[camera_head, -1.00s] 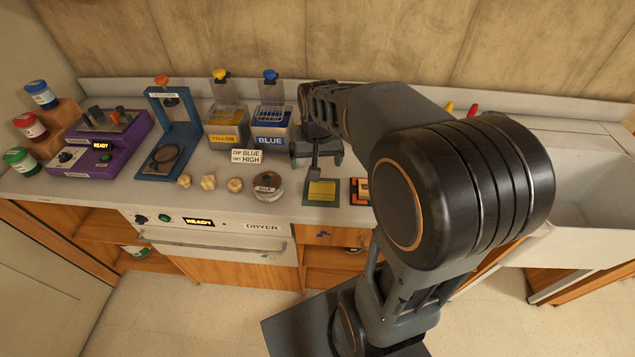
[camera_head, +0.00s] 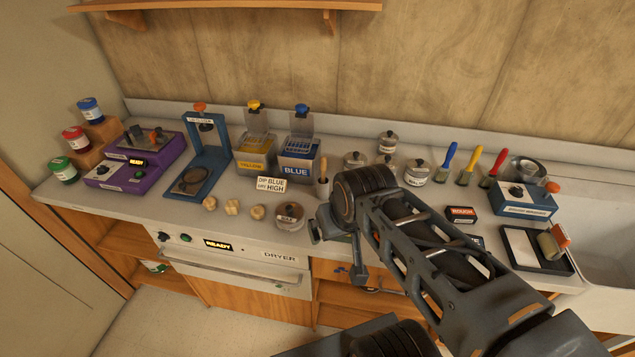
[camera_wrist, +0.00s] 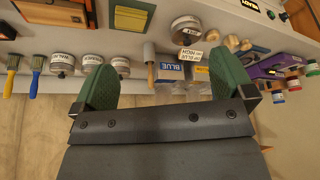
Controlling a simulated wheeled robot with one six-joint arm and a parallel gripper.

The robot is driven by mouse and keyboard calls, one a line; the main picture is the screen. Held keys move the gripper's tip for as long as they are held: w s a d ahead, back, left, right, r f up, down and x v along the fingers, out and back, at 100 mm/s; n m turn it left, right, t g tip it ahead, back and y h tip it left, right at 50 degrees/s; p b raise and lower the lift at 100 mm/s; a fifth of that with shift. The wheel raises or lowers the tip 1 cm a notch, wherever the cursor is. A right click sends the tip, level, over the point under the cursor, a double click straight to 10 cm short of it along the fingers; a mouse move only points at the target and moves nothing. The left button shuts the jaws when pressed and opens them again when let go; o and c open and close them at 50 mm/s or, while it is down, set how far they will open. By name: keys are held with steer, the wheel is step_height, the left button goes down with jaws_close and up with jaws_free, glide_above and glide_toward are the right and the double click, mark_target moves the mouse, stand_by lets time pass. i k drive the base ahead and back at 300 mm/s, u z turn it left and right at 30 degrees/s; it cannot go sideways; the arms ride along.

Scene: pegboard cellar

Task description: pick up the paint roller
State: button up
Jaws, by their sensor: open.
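The paint roller (camera_head: 550,243), a short tan cylinder with an orange end, appears to lie in the right part of a black tray (camera_head: 514,265) at the right of the counter. It does not show in the wrist view. My gripper (camera_head: 335,235) is far to its left, around the counter's front edge, largely hidden behind my arm. In the wrist view my gripper (camera_wrist: 168,80) has its two green fingers wide apart. Nothing is held between them; a wooden-handled tool (camera_wrist: 151,65) shows in the gap, and I cannot tell its distance.
A blue boxed device (camera_head: 525,200) stands behind the tray, with a sink (camera_head: 600,250) to the right. Brushes (camera_head: 468,165) and lidded jars (camera_head: 417,172) stand left of it. Yellow (camera_head: 256,150) and blue tanks (camera_head: 299,155) stand further left. A shelf (camera_head: 220,5) hangs above.

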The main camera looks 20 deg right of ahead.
mark_target(552, 245)
steer(key=z, duration=2.7)
steer(key=i, duration=0.15)
steer(key=u, duration=1.2)
steer(key=k, duration=0.5)
steer(key=z, duration=1.65)
